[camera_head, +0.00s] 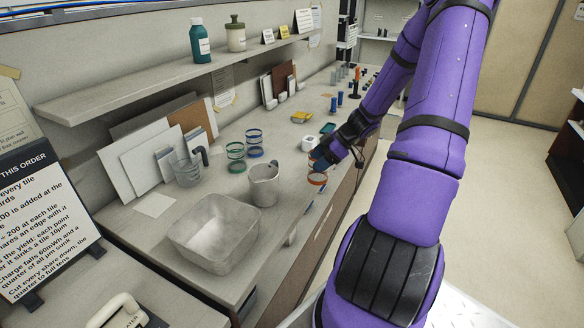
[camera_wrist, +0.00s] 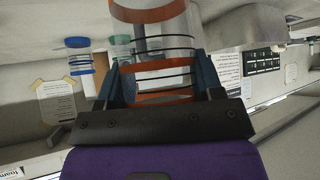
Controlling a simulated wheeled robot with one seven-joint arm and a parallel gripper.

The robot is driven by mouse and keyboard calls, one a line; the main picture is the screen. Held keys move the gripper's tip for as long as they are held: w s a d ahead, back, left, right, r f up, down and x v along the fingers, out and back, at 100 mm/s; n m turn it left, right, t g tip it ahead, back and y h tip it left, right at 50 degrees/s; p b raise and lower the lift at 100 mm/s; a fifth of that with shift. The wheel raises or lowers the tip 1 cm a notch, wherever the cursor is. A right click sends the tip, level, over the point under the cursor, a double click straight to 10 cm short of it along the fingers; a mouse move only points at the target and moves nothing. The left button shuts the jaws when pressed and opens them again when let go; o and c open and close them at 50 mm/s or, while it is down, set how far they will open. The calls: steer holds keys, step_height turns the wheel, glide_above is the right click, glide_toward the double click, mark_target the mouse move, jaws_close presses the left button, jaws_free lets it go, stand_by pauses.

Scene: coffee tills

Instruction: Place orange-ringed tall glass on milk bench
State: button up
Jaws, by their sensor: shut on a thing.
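The orange-ringed tall glass (camera_head: 317,180) is clear with orange bands, over or at the counter's front edge in the head view. My gripper (camera_head: 319,164) is shut on it. In the wrist view the orange-ringed glass (camera_wrist: 160,82) stands between the two dark fingers of my gripper (camera_wrist: 157,75), with thin dark rings around it. I cannot tell whether its base touches the counter. A long pale counter (camera_head: 155,232) runs along the wall; no readable label shows which part is the milk bench.
A metal jug (camera_head: 264,186), a grey tub (camera_head: 212,232) and a clear measuring jug (camera_head: 187,171) stand left of the glass. Green-ringed (camera_head: 236,158) and blue-ringed (camera_head: 254,144) glasses stand behind. A shelf (camera_head: 150,92) overhangs the counter's back. The floor at right is open.

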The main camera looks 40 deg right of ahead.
steer(key=shift+w+f, duration=0.8)
steer(key=shift+w, duration=1.65)
steer(key=shift+w+f, duration=0.8)
steer(key=shift+w, duration=1.6)
steer(key=shift+w+f, duration=0.8)
steer(key=shift+w, duration=1.65)
steer(key=shift+f, duration=0.15)
steer(key=o, duration=1)
steer(key=shift+c, duration=0.2)
